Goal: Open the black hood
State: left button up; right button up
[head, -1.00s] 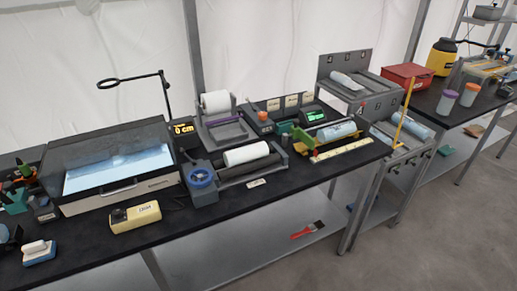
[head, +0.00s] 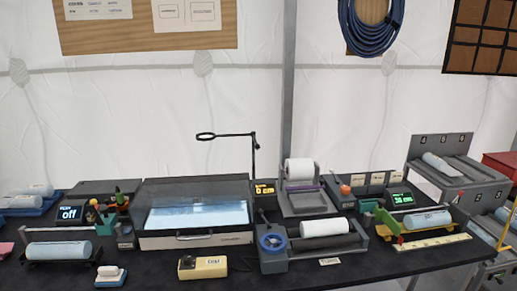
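The black hood (head: 196,191) is a dark, see-through cover on a light box in the middle of the black workbench. Its lit pale-blue panel shows through the cover, and a handle bar (head: 194,237) runs along the white front edge. The hood appears shut. Neither of my grippers is in view.
A yellow box (head: 202,267) lies in front of the hood. A ring on a stand (head: 254,150) rises behind its right side. A roller machine (head: 310,245) stands to the right, and a small potted plant (head: 118,199) to the left. Bench space in front is partly clear.

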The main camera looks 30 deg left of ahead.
aim_at(166, 205)
jog(key=u, duration=1.55)
